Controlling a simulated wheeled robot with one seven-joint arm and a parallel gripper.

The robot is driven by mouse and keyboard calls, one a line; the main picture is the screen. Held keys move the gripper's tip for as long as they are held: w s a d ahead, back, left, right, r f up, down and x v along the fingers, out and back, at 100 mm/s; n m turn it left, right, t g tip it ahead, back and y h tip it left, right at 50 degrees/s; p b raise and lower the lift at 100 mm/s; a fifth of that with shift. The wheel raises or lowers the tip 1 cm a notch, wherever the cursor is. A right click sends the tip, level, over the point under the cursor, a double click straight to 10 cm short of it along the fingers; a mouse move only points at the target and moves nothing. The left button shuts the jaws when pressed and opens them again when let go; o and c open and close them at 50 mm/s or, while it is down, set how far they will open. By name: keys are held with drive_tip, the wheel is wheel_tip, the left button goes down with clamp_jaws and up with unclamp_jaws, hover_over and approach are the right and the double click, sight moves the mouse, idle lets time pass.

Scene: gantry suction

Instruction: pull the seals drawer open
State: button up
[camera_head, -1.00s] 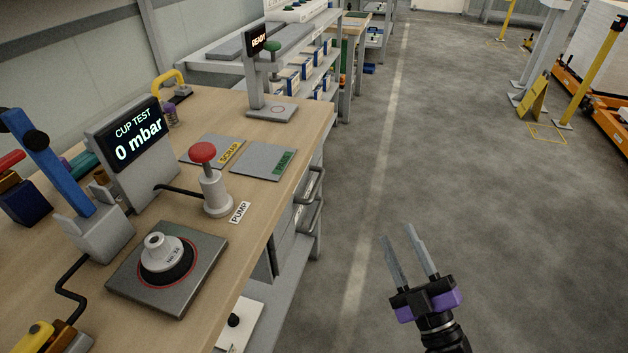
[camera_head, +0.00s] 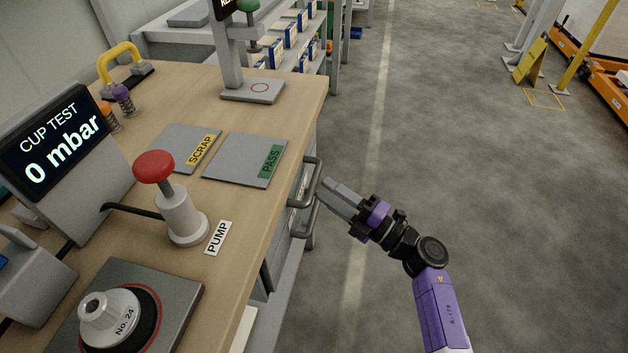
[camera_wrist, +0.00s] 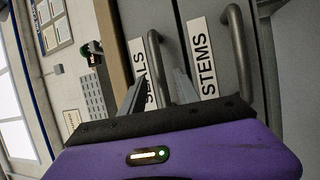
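The seals drawer (camera_wrist: 139,47) is the upper of two labelled drawers in the bench front and looks closed. Its grey bar handle (camera_head: 311,179) shows at the bench side and also in the wrist view (camera_wrist: 153,50). My gripper (camera_head: 326,191) is at the handles, its fingers pointing left toward the bench. In the wrist view its fingers (camera_wrist: 159,82) are apart, with the seals handle appearing between their tips. I cannot tell whether they touch the handle. The handle's lower end is partly hidden by the gripper.
The stems drawer (camera_wrist: 195,30) is directly below, with its own handle (camera_wrist: 238,55) close to my gripper. The bench top (camera_head: 282,110) holds a red-knobbed pump (camera_head: 180,215) and the scrap and pass plates. The floor (camera_head: 440,130) right of the bench is clear.

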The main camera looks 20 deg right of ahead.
sight(315, 180)
drive_tip(key=shift+x, duration=2.3)
clamp_jaws()
